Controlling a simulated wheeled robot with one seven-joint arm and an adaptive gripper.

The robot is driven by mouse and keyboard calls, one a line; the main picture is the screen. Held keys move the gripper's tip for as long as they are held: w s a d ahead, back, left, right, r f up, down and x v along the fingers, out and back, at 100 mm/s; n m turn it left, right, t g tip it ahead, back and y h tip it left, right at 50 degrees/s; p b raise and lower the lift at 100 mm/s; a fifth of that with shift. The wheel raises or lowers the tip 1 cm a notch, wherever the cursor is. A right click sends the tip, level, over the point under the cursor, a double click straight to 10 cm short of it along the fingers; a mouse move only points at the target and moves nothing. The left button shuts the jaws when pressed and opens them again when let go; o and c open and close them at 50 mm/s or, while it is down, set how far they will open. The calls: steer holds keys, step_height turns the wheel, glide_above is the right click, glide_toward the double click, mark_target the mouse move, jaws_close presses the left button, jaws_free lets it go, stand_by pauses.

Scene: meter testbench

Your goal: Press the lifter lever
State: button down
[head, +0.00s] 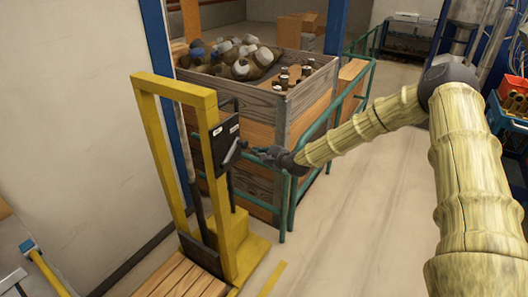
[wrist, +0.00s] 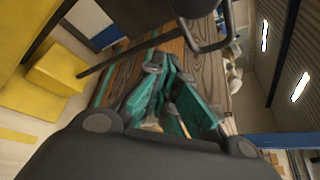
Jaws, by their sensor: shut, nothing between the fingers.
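The lifter (head: 222,190) is a yellow upright frame at centre left in the head view. A black plate (head: 222,140) is fixed to its right post. A dark grey lever (head: 232,156) slants up and right from the plate. My gripper (head: 258,151) is shut and empty just right of the lever's end; I cannot tell whether they touch. In the wrist view my gripper (wrist: 168,66) has its fingers together. A dark bent bar (wrist: 213,45) lies beyond and right of the tips, and appears to be part of the lifter. The lifter's yellow base (wrist: 58,70) is at left.
A wooden crate (head: 258,100) with pipe fittings stands behind the lifter. A green railing (head: 328,125) runs along it, close to my gripper. A wooden pallet (head: 180,278) lies at the lifter's foot. Floor (head: 350,240) at right is clear.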

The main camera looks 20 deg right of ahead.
steer(key=shift+s+a+r+p, duration=0.3)
steer(key=shift+a+r+p, duration=0.2)
steer(key=shift+r, duration=0.1)
steer(key=shift+s+a+r+p, duration=0.25)
steer(key=shift+a+r+p, duration=0.15)
steer(key=shift+a+r, duration=0.15)
steer(key=shift+r, duration=0.1)
steer(key=shift+a+b, duration=0.15)
steer(key=shift+b, duration=0.35)
